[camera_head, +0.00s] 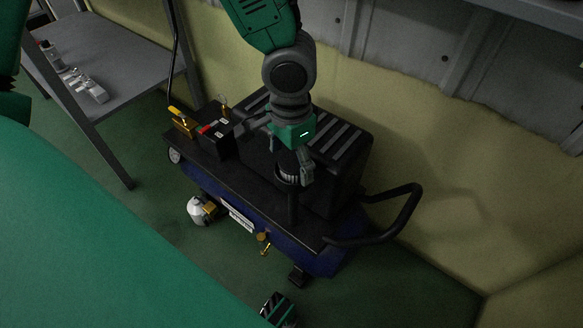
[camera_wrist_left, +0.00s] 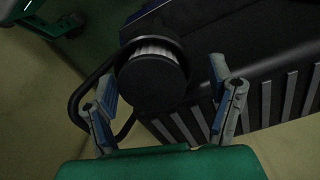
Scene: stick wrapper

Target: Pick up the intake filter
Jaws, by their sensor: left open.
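The intake filter (camera_head: 288,177) is a short dark cylinder on the black top of the compressor, in front of its ribbed housing. In the left wrist view the filter (camera_wrist_left: 153,82) shows a round black cap, with pale pleats beneath it. My left gripper (camera_head: 275,155) reaches down from the top and partly covers the filter. In the wrist view the open fingers of this gripper (camera_wrist_left: 163,77) stand on either side of the filter, with a visible gap on the right. I cannot tell whether the left finger touches it. My right gripper is not clearly seen.
The blue and black compressor (camera_head: 240,213) has a black tube handle (camera_head: 405,215) at its right and a black box (camera_head: 215,135) at its left. A grey table (camera_head: 110,60) stands at the left. A yellowish wall (camera_head: 470,170) is close behind.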

